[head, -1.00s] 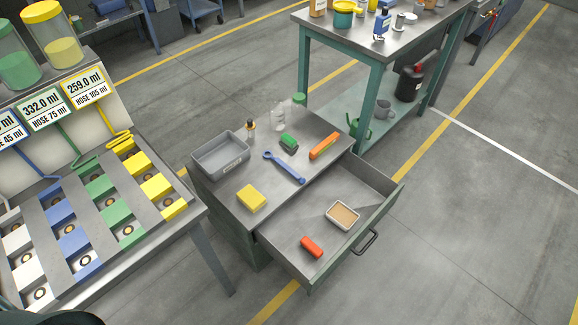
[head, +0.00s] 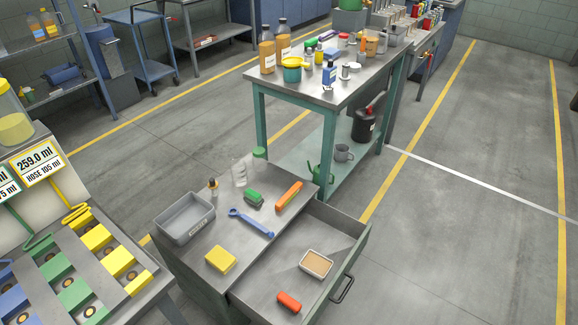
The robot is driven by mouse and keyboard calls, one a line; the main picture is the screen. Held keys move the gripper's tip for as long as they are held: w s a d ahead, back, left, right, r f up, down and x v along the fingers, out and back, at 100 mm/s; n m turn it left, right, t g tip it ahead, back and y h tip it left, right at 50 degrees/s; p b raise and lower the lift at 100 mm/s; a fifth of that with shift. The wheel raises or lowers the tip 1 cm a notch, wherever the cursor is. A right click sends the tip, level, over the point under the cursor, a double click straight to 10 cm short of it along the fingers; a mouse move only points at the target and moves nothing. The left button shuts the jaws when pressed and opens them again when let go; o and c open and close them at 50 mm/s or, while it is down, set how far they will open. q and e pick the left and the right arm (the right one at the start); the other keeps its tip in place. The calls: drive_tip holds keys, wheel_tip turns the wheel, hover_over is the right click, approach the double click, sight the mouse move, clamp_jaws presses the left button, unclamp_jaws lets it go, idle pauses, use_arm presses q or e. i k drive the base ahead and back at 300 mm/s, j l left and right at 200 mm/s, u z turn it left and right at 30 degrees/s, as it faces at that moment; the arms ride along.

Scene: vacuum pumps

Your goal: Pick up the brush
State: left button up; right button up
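A small green block with a dark lower part (head: 254,198) lies on top of the low cabinet (head: 190,262). It looks like the brush, but it is too small to be sure. It sits between a clear bottle and an orange bar-shaped item (head: 289,195). A blue wrench (head: 251,223) lies just in front of it. Neither of my grippers shows in the head view.
The cabinet's drawer (head: 345,262) is open, with a tan-filled tray (head: 316,263) and a red block (head: 289,302) inside. A grey bin (head: 185,217) and yellow sponge-like block (head: 220,260) share the top. A crowded workbench (head: 325,95) stands behind. Floor at right is clear.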

sight(289, 302)
drive_tip(key=l+u, duration=0.75)
drive_tip(key=k+l+u, duration=0.1)
drive_tip(key=l+u, duration=0.25)
